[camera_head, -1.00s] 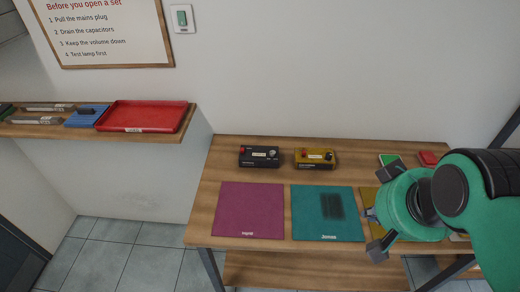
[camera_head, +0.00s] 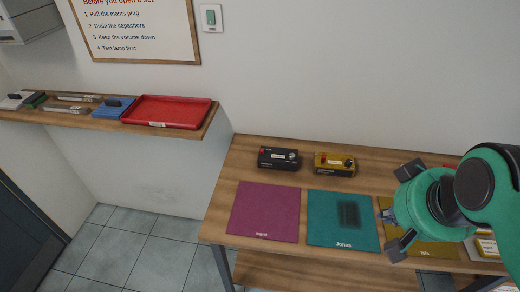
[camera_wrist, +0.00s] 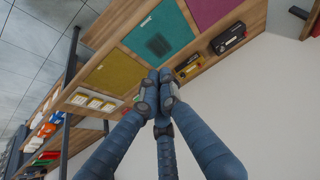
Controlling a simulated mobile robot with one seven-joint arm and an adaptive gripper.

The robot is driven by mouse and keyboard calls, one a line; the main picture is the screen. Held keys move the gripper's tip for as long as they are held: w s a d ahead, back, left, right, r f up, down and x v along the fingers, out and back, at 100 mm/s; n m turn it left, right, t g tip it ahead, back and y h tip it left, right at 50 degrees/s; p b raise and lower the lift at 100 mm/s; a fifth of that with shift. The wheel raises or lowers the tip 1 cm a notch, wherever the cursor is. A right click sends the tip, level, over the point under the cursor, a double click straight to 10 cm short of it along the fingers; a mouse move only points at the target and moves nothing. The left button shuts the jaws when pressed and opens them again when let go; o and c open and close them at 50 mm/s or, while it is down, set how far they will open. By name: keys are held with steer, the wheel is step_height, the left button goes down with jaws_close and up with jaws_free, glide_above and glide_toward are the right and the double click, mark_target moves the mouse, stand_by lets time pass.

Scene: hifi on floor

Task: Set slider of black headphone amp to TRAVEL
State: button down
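The black headphone amp (camera_head: 278,158) stands at the back of the wooden workbench, with a pale round knob near its right end and a small red spot at its left. It also shows in the wrist view (camera_wrist: 228,38). Its slider and lettering are too small to make out. My gripper (camera_head: 388,215) is in the air over the bench's right part, to the right of the amp and well apart from it. In the wrist view its fingers (camera_wrist: 158,95) come together at the tips, with nothing seen between them.
A yellow amp (camera_head: 334,164) stands just right of the black one. Purple (camera_head: 265,211), teal (camera_head: 325,232) and olive (camera_head: 425,249) mats lie in front. A shelf at left holds a red tray (camera_head: 165,111). The wall (camera_head: 330,80) rises behind the bench.

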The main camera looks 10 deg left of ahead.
steer(key=w+a+n+g+y+p, duration=0.1)
steer(key=w+a+n, duration=0.3)
steer(key=w, duration=0.6)
steer(key=w+a+r+n+g+p, duration=0.1)
steer(key=w+a+n, duration=0.1)
steer(key=w+a, duration=0.55)
steer(key=w+a+n+g+y+p, duration=0.1)
steer(key=w+a+n, duration=0.25)
steer(key=w, duration=0.75)
steer(key=w+a+f+n+g+y+p, duration=0.1)
steer(key=w+a+f+n, duration=0.7)
steer(key=w+a+f, duration=1)
step_height(320, 180, down, 3)
steer(key=shift+w+a+r+g+y+p, duration=0.15)
steer(key=shift+w+a+g+y+p, duration=0.15)
steer(key=shift+a+g+p, duration=0.7)
steer(key=shift+a+t+b, duration=0.25)
steer(key=shift+t+b, duration=0.05)
steer(key=shift+b, duration=0.05)
